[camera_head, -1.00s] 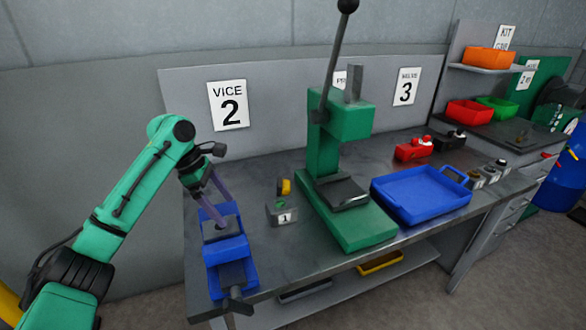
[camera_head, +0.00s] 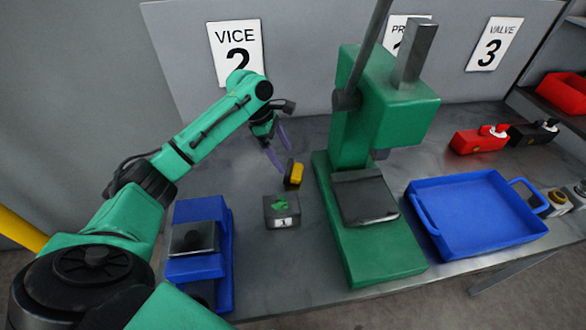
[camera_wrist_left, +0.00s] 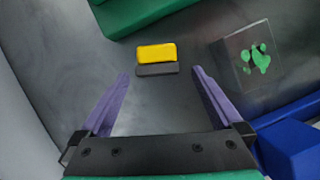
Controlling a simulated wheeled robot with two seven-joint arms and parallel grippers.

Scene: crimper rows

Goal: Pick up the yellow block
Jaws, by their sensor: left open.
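The yellow block (camera_head: 295,173) stands on the grey bench, between the vice and the green press, just behind a small grey box. In the left wrist view the yellow block (camera_wrist_left: 157,53) shows a yellow top and a dark grey side, beyond the fingertips. My left gripper (camera_head: 279,156) is close to the block, at its left in the head view. In the left wrist view its purple fingers (camera_wrist_left: 160,78) are apart with nothing between them. My right gripper is not in view.
The blue vice (camera_head: 222,255) is to the left. The green press (camera_head: 385,258) is close on the right, with a blue tray (camera_head: 480,215) beyond.

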